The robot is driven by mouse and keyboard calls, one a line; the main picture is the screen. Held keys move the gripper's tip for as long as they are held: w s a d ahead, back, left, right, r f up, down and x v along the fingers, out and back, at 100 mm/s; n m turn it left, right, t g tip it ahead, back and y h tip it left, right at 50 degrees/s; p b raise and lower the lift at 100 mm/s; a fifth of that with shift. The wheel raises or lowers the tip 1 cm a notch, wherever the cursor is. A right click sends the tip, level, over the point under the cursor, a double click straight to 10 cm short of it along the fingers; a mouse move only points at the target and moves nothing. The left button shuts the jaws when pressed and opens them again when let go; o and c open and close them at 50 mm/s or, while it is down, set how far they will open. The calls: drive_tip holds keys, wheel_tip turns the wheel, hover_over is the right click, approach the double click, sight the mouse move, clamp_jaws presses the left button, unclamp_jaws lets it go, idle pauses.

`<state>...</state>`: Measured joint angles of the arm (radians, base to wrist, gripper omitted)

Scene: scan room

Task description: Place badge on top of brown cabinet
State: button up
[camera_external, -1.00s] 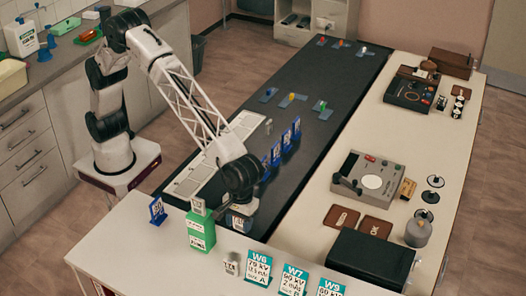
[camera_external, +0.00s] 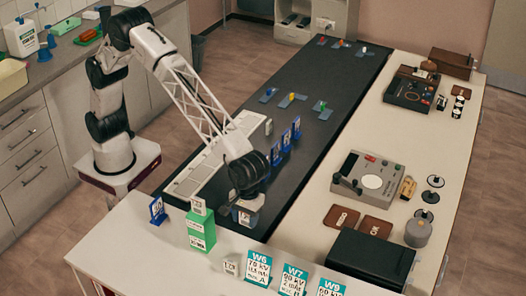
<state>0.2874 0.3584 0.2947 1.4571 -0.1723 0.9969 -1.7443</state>
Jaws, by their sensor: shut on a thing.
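My gripper (camera_external: 246,207) is low over the front end of the dark bench top. It is shut on a small pale piece with dark marks, which I take to be the badge (camera_external: 244,218); the fingers and its small size hide the details. A brown wooden box (camera_external: 451,62), likely the brown cabinet, stands at the far back right on the cream table, well away from my gripper. Its top looks bare.
A green block (camera_external: 201,230) and a blue stand (camera_external: 157,210) are left of my gripper. Blue card stands (camera_external: 286,143) rise behind it. Teal signs (camera_external: 258,268) line the front. A grey instrument (camera_external: 367,178) and black box (camera_external: 370,259) occupy the cream table (camera_external: 405,140).

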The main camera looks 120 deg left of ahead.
drive_tip(key=s+a+f, duration=0.2)
drive_tip(key=a+f, duration=0.1)
drive_tip(key=a, duration=0.6)
drive_tip(key=s+a+f, duration=0.3)
drive_tip(key=a+f, duration=0.1)
drive_tip(key=a, duration=0.6)
drive_tip(key=s+a+f, duration=0.2)
drive_tip(key=a+f, duration=0.2)
drive_tip(key=a, duration=0.6)
drive_tip(key=shift+s+a+f, duration=0.2)
drive_tip(key=shift+s+f, duration=0.05)
hover_over(305, 214)
drive_tip(key=shift+a+f, duration=0.4)
drive_tip(key=shift+f, duration=0.3)
drive_tip(key=shift+f, duration=1.75)
drive_tip(key=shift+f, duration=0.1)
